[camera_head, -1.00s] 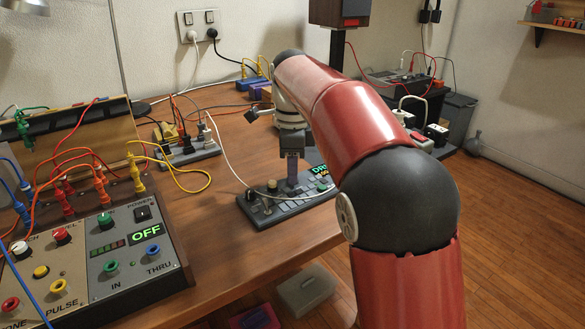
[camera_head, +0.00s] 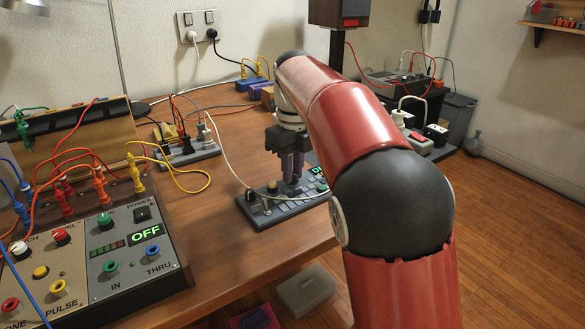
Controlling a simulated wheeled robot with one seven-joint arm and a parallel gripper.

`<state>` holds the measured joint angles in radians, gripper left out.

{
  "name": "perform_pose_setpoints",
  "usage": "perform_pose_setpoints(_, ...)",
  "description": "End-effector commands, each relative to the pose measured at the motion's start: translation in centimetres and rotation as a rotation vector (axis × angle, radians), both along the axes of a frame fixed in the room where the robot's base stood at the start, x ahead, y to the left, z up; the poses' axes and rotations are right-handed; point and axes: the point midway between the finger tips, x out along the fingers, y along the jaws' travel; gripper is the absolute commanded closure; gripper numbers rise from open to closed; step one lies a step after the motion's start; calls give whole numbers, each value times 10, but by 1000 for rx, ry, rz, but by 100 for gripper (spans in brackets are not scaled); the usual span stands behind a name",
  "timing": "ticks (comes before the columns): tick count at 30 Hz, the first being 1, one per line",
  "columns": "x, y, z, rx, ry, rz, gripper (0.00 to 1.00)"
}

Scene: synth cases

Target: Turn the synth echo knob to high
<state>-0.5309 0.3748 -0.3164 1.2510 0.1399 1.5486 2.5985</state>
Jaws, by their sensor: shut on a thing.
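A small grey synth (camera_head: 272,216) lies on the wooden table in mid-picture. It has several keys, a dark knob (camera_head: 249,195) at its left, a tan knob (camera_head: 272,186), and a green-lit display (camera_head: 320,171) partly behind my arm. My gripper (camera_head: 291,181) points straight down onto the far part of this synth, and its two dark fingers show side by side. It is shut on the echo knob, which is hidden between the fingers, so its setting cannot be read. A white cable crosses the synth.
A larger panel (camera_head: 178,262) with an OFF display and several coloured plugs stands at the left. A small patch box (camera_head: 190,155) with cables is behind the synth. Bare table (camera_head: 215,235) lies left of the synth. My red arm covers the right side.

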Motion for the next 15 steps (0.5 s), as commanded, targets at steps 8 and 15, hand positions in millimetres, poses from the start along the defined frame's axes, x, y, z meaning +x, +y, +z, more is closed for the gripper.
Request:
perform_pose_setpoints(8,0,0,0,1,-1,-62,100)
perform_pose_setpoints(15,0,0,0,1,-1,-71,100)
